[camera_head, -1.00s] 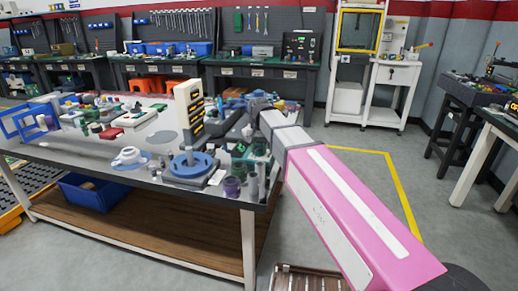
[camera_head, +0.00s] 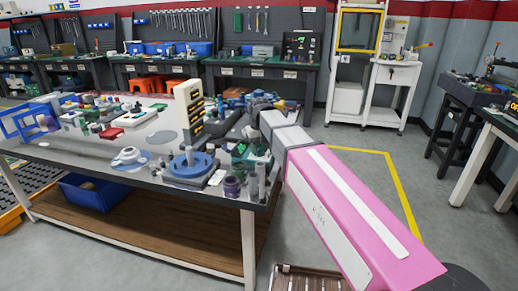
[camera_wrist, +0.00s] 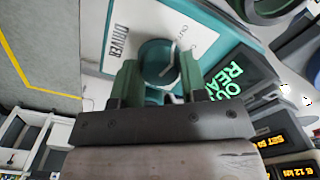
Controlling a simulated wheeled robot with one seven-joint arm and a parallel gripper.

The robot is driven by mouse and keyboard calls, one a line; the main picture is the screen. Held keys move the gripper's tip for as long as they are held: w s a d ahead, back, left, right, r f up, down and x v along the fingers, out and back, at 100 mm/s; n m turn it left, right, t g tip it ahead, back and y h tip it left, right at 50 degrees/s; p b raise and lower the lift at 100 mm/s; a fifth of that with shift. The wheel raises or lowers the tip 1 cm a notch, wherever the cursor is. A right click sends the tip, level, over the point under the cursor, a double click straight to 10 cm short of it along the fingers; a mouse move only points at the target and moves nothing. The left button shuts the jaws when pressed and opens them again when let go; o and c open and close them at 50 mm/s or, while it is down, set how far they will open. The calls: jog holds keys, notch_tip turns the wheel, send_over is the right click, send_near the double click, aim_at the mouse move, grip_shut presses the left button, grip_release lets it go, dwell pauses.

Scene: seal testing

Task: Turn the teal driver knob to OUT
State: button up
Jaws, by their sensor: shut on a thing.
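The teal driver knob (camera_wrist: 153,54) shows in the wrist view, round, with a pale line across its face. It sits on a white panel (camera_wrist: 190,22) printed DRIVER, with a teal edge. My gripper (camera_wrist: 159,76) has its two green fingers on either side of the knob and is shut on it. Small print on the panel beside the knob is partly hidden and hard to read. In the head view my pink arm reaches over the right end of the bench, and the knob and fingers cannot be made out there.
A dark display (camera_wrist: 238,85) with green letters, partly cut off, stands close beside the panel. Amber readouts (camera_wrist: 285,138) lie at the lower right of the wrist view. The crowded bench (camera_head: 130,178) holds a blue round fixture (camera_head: 190,166). Open floor lies to the right.

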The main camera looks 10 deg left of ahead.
aim_at(259, 149)
jog(key=o, duration=0.9)
jog(key=shift+r, duration=0.15)
notch_tip(259, 149, up, 11)
jog(key=shift+f, duration=0.2)
